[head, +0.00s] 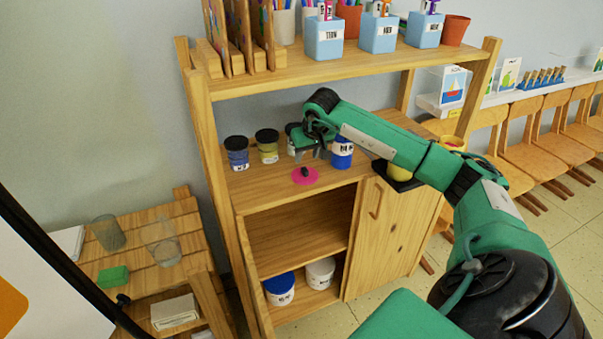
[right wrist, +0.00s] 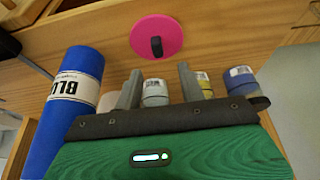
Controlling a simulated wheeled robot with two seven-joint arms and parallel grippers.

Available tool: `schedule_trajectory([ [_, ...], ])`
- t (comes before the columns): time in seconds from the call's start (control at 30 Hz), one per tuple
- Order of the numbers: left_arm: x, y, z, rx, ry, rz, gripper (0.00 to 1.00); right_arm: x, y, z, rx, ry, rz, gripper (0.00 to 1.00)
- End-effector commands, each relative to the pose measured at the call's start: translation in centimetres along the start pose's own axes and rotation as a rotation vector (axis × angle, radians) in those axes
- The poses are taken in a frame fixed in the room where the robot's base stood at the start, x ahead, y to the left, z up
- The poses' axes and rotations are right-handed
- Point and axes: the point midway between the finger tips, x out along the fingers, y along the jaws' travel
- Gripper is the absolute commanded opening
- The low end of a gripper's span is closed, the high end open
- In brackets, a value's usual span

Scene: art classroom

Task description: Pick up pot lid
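The pot lid (head: 305,175) is a flat pink disc with a small black knob, lying on the wooden shelf top near its front edge. It also shows in the right wrist view (right wrist: 172,24), with its knob beyond the fingertips. My right gripper (head: 311,154) is just above and behind the lid in the head view. In the right wrist view its two grey fingers (right wrist: 160,75) stand apart with nothing held between them. I cannot tell the exact gap to the lid. My left gripper is not in view.
A blue paint bottle (head: 342,153) stands close beside my right gripper. Dark-lidded jars, blue (head: 237,154) and yellow (head: 268,147), stand to the left. A yellow object on a black base (head: 399,172) is to the right. An upper shelf (head: 350,66) with cups hangs above.

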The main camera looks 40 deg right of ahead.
Motion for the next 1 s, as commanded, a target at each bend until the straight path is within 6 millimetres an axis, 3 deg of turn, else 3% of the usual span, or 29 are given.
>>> schedule_trajectory([
  [0.5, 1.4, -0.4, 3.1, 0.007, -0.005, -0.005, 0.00, 5.9, 0.2, 0.9, 0.003, -0.003, -0.001, 0.40],
  [0.77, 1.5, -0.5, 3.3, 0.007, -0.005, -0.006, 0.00, 6.2, 0.2, 0.8, 0.001, -0.001, -0.001, 0.40],
  [1.0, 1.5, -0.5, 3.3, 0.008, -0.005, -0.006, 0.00, 6.2, 0.2, 0.8, 0.001, -0.001, -0.001, 0.00],
])
